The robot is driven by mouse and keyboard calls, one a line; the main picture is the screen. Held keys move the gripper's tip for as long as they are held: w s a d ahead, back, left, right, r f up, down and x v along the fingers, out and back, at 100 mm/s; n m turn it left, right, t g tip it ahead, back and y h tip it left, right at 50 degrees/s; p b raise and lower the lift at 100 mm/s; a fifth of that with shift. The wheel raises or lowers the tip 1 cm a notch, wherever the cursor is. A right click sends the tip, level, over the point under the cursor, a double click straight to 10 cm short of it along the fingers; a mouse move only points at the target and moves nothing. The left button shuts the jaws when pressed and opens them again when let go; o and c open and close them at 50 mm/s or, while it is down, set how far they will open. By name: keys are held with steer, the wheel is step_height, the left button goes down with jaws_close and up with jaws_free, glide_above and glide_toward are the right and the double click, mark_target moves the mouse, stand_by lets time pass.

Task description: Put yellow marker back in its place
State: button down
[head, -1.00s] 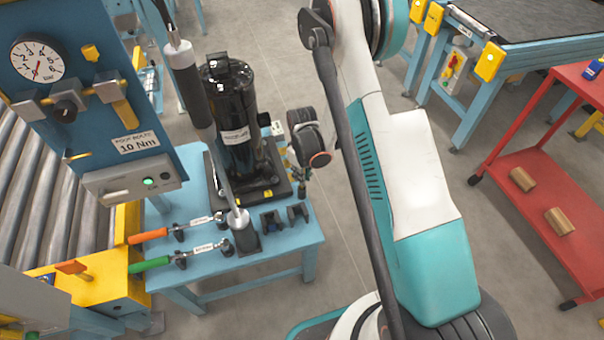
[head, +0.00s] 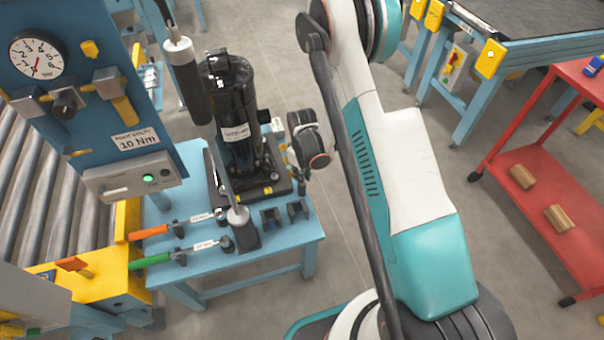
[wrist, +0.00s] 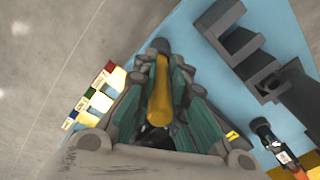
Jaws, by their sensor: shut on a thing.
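The yellow marker (wrist: 160,92) is between the fingers of my gripper (wrist: 166,80) in the wrist view, its long axis running along the fingers. The gripper is shut on it. In the head view my gripper (head: 303,182) hangs over the right edge of the blue table (head: 280,255), partly hidden by my wrist; the marker cannot be made out there. Two small dark notched holders (head: 271,217) stand on the table just below and left of the gripper. Dark notched blocks (wrist: 240,42) also show at upper right of the wrist view, apart from the marker.
A black compressor (head: 236,115) stands on a dark base left of my gripper. Orange-handled (head: 150,232) and green-handled (head: 152,261) tools lie at the table's left. A coloured strip (wrist: 92,95) shows beside the gripper.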

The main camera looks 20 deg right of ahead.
steer(key=shift+f, duration=0.85)
steer(key=c, duration=1.5)
jaws_free()
steer(key=shift+c, duration=0.2)
step_height(320, 180, up, 12)
steer(key=shift+f, duration=0.1)
step_height(320, 180, up, 14)
steer(key=s+m+t, duration=0.2)
steer(key=s, duration=0.1)
steer(key=s+r+m+t, duration=0.4)
steer(key=s+r, duration=1.2)
steer(key=s, duration=0.4)
steer(key=shift+r+t, duration=0.2)
steer(key=shift+t, duration=0.3)
